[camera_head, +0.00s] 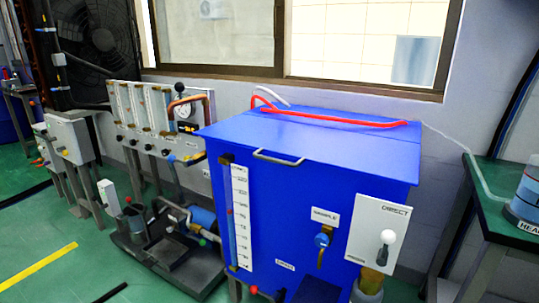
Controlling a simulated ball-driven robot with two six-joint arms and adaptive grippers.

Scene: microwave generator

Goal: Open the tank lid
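The blue tank (290,220) stands in the middle of the head view. Its flat blue lid (320,150) lies down on top, so the tank's inside is hidden. A light metal handle (279,157) sits at the lid's front edge, left of the middle. A red tube (335,118) runs across the rear of the tank's top. Neither of my grippers can be made out in this view, and nothing is seen touching the handle.
A white gauge scale (240,215), a sample valve (322,240) and a white "DIRECT" panel (378,230) are on the tank's front. A green table (495,205) with a labelled container (525,200) stands at right. Pump equipment (165,245) is at left. Green floor is open at lower left.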

